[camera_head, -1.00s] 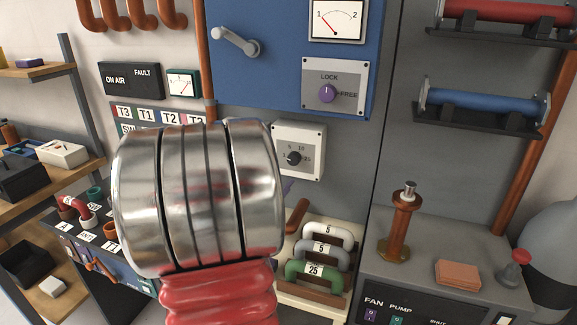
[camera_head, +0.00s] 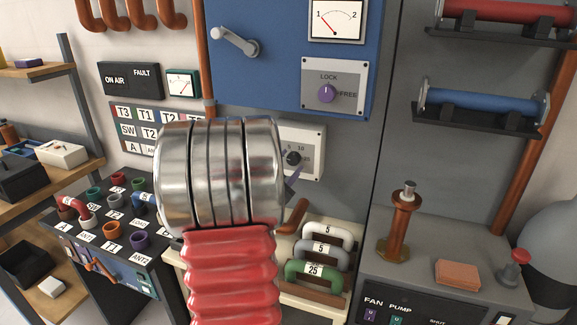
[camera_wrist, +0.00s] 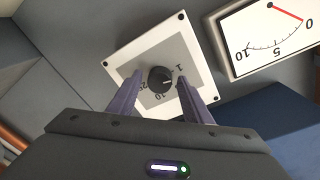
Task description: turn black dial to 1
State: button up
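The black dial (camera_head: 293,158) sits on a white and grey plate (camera_head: 316,138) on the grey cabinet front, partly behind my arm in the head view. In the wrist view the black dial (camera_wrist: 160,80) is in full view, with a 1, a 10 and a 25 around it. Its pale mark points right, between the 1 and the 10. My gripper (camera_wrist: 159,72) is open, with a purple finger on either side of the dial and gaps between fingers and dial. In the head view my arm hides most of the gripper; a purple finger (camera_head: 292,184) shows below the dial.
A meter (camera_wrist: 271,35) is beside the plate in the wrist view. A purple LOCK/FREE knob (camera_head: 327,93) is above the dial. Coloured handles (camera_head: 315,270) lie in a tray below. A copper post (camera_head: 400,222) stands on the fan and pump box at right.

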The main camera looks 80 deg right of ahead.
jog(key=c, duration=0.9)
jog(key=shift+o, duration=0.2)
jog(key=shift+f+n, duration=0.1)
jog(key=shift+n, duration=1.2)
jog(key=o, duration=1)
jog(key=shift+o, duration=0.2)
jog(key=w+a, duration=0.2)
jog(key=a, duration=1.1)
jog(key=shift+w+a+f, duration=0.15)
jog(key=shift+a, duration=0.2)
